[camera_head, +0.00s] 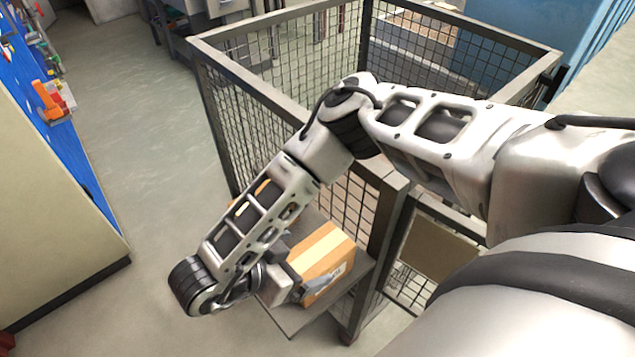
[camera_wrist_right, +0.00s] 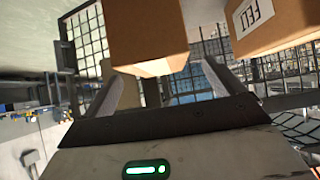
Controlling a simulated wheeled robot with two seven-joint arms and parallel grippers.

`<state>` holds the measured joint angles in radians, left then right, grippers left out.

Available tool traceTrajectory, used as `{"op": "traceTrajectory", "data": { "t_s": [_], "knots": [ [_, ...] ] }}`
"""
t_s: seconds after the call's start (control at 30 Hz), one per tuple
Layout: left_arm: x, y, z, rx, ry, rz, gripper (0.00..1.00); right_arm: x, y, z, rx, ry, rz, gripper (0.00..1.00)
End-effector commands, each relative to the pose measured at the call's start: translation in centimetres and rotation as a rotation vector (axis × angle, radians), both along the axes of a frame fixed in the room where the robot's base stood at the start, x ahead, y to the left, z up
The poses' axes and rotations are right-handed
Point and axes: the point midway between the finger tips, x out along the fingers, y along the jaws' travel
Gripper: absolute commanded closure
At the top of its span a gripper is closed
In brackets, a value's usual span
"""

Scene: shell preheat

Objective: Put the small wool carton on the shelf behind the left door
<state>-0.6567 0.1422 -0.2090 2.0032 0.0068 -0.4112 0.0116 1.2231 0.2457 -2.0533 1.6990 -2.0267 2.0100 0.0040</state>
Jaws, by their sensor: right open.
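My right gripper (camera_head: 308,286) is low over a grey shelf board at the cage's front, beside a brown carton with a pale tape strip (camera_head: 328,258). In the right wrist view the gripper (camera_wrist_right: 160,84) is open, and a plain brown carton (camera_wrist_right: 148,35) shows ahead between its fingers. I cannot tell whether they touch it. Another carton (camera_wrist_right: 262,24), with a label that seems to read FELT upside down, is at the right. I see no wool label. Part of another carton is hidden behind my arm in the head view. My left gripper is out of view.
A dark-framed wire mesh cage (camera_head: 225,125) stands around and behind the shelf board (camera_head: 290,318). A beige cabinet side (camera_head: 50,220) with a blue tool panel is at the left. Open floor (camera_head: 140,130) lies between them. I cannot make out the left door.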

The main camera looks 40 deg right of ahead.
Motion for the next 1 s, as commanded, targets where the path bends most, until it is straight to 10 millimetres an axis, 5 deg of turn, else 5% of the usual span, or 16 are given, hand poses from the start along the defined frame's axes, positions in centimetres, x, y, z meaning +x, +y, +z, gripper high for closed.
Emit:
{"op": "traceTrajectory", "data": {
  "t_s": [0.4, 0.7, 0.9, 1.0],
  "knots": [
    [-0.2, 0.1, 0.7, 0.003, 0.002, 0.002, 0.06, -0.2, -3.9, -2.9, -0.002, 0.002, -0.001, 0.06],
    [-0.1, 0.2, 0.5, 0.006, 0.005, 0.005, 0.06, -0.1, -4.3, -3.3, 0.000, -0.001, 0.001, 0.06],
    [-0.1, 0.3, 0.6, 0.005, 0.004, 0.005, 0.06, -0.1, -4.2, -3.3, 0.000, -0.001, 0.001, 0.59],
    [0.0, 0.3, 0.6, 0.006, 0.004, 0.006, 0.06, 0.0, -4.2, -3.3, 0.000, -0.001, 0.001, 0.66]
  ]
}}
